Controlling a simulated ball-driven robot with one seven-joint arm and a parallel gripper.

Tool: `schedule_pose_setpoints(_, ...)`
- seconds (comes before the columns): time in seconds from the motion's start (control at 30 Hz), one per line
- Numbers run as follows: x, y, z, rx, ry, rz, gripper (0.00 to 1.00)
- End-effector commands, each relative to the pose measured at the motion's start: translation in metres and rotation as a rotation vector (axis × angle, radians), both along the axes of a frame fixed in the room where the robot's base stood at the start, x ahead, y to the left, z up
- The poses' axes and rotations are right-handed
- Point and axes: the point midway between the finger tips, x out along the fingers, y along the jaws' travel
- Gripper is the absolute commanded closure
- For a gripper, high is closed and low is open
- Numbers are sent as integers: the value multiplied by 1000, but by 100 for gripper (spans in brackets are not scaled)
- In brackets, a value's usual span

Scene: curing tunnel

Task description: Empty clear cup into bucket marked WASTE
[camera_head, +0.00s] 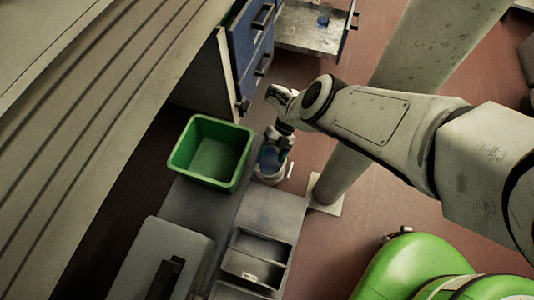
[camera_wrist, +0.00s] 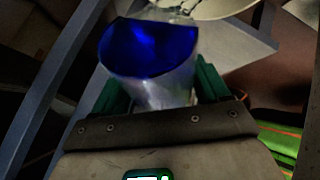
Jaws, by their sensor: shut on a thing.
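My gripper (camera_head: 279,142) is shut on a clear cup (camera_wrist: 165,92) with deep blue contents. In the wrist view the cup sits between the green finger pads of my gripper (camera_wrist: 163,86), and the blue fills its far part. In the head view the cup's blue (camera_head: 268,159) shows just below my gripper, over or in front of a pale round container (camera_head: 271,179). I cannot tell how far the cup is tilted. No WASTE marking is readable in either view.
An open green bin (camera_head: 189,170) stands left of my gripper. Grey open trays (camera_head: 240,262) and a grey case (camera_head: 150,255) are nearer. An open drawer (camera_head: 300,38) holds a small blue item (camera_head: 323,17). A round post (camera_head: 350,165) stands close on the right.

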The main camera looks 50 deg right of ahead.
Motion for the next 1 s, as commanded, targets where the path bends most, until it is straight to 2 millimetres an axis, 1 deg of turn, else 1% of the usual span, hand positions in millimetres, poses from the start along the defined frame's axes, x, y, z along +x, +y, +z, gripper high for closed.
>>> schedule_pose_setpoints(0.1, 6, -1, -2, 9, 0, 3, 60)
schedule_pose_setpoints(0.23, 8, -3, 0, 22, 12, 4, 60)
schedule_pose_setpoints(0.47, 6, -4, 3, 40, 34, 2, 60)
schedule_pose_setpoints(1.0, 3, -3, 3, 54, 51, 0, 60)
